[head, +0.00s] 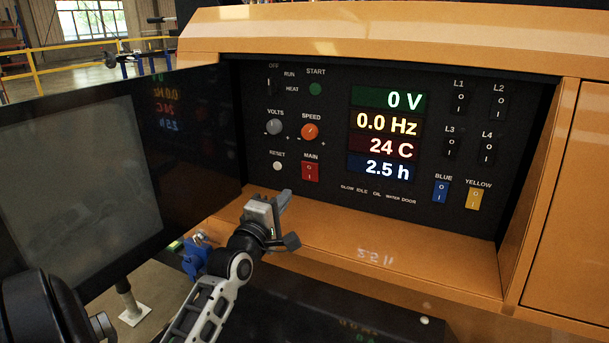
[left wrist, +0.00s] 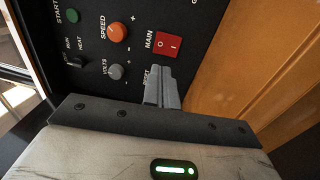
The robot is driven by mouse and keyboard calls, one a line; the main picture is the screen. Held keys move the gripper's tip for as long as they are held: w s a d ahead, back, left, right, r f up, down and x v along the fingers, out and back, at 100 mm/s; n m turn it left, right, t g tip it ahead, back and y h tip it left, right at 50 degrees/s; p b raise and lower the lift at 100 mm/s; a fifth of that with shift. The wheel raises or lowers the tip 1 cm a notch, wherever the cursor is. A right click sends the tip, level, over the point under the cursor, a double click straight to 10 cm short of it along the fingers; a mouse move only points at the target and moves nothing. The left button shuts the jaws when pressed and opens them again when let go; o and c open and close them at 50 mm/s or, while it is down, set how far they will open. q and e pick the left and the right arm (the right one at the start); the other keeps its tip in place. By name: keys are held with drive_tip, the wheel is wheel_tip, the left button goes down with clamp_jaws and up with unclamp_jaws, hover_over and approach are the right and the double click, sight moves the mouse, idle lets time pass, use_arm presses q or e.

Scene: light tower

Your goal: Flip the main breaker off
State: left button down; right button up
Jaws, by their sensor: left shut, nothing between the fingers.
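The main breaker (head: 310,172) is a red rocker switch marked O and I, under the label MAIN at the lower left of the black control panel (head: 330,130). It also shows in the left wrist view (left wrist: 168,44). Which side of the rocker is pressed in, I cannot tell. My left gripper (head: 284,198) is shut and empty, in front of the panel, below and a little left of the breaker in the head view. In the left wrist view its fingertips (left wrist: 159,70) point at the panel just short of the red switch. My right gripper is not in view.
The reset button (head: 277,166), speed knob (head: 310,132) and volts knob (head: 274,127) are close to the breaker. Blue (head: 440,191) and yellow (head: 474,198) switches are at right. An orange ledge (head: 400,262) lies below the panel. A dark open door (head: 90,170) stands at left.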

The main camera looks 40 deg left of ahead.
sight(310, 167)
use_arm(q)
drive_tip(key=x, duration=1)
drive_tip(key=shift+b, duration=0.35)
drive_tip(key=shift+w+a, duration=0.1)
drive_tip(key=shift+w, duration=0.4)
